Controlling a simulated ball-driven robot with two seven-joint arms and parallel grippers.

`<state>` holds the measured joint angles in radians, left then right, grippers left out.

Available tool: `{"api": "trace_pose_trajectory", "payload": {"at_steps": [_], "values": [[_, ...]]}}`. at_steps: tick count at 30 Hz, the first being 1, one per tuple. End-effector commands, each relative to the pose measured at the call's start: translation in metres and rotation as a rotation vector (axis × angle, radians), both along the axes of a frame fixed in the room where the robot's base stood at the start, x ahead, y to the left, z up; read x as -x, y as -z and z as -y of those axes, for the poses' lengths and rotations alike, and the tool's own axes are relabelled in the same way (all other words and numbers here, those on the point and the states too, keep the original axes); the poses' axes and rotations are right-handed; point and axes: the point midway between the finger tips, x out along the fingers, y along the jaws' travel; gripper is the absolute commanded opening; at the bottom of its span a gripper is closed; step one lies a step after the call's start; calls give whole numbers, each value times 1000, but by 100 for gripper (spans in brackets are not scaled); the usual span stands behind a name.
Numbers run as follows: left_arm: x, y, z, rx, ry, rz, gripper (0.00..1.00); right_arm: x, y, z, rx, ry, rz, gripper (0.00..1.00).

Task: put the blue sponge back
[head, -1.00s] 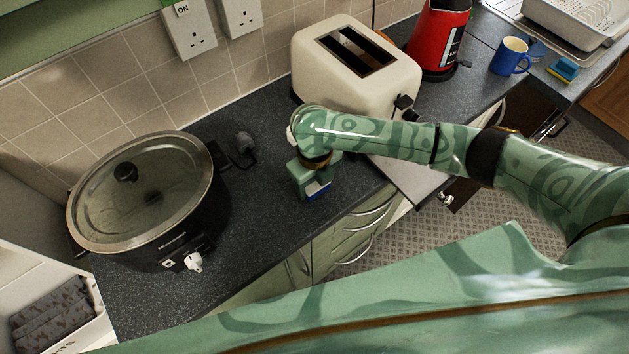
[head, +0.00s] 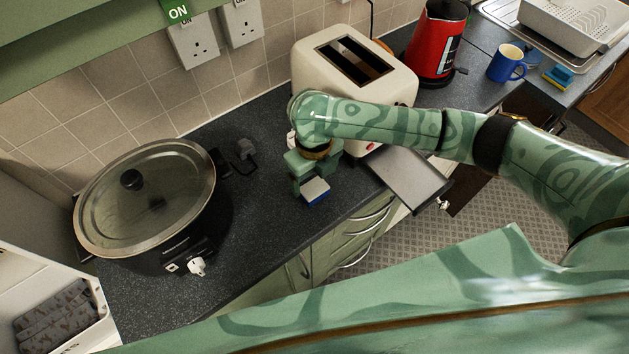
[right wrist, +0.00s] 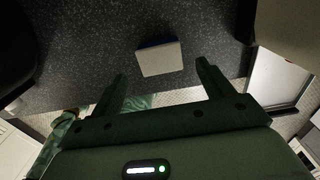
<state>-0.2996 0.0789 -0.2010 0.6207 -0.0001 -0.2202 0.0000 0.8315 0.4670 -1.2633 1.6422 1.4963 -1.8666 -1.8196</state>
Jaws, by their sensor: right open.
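A small sponge (head: 315,190) with a pale top and a blue lower side lies on the dark worktop near its front edge. In the right wrist view the sponge (right wrist: 160,59) is just beyond and between the fingertips, and the fingers do not touch it. My right gripper (head: 308,180) is open and empty, pointing down beside the sponge; its open fingers show in the right wrist view (right wrist: 162,74). A second sponge (head: 558,76), blue and yellow, lies by the sink at the far right. My left gripper is not in view.
A slow cooker (head: 146,198) with a glass lid stands to the left. A cream toaster (head: 385,98) stands behind my right arm, with a grey tray (head: 410,178) at its front. A red kettle (head: 437,40), blue mug (head: 507,64) and dish rack (head: 577,25) are at the back right.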

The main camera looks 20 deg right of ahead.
Motion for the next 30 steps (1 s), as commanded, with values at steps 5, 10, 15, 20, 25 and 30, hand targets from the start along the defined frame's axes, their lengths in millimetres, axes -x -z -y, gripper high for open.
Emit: {"api": "trace_pose_trajectory", "payload": {"at_steps": [5, 10, 15, 20, 25, 30], "values": [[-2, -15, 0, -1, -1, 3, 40, -1, -44, 0, 1, -1, 4, 79], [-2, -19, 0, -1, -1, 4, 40, 0, -62, 0, 1, 1, 0, 79], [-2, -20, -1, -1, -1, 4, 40, 0, -66, 0, 1, 1, -2, 79], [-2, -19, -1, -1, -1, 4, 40, 0, -65, 0, 1, 1, -2, 79], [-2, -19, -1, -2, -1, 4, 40, 0, -65, 0, 1, 1, -2, 79], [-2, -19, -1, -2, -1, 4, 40, 4, -61, 0, 0, 1, -13, 79]]}}
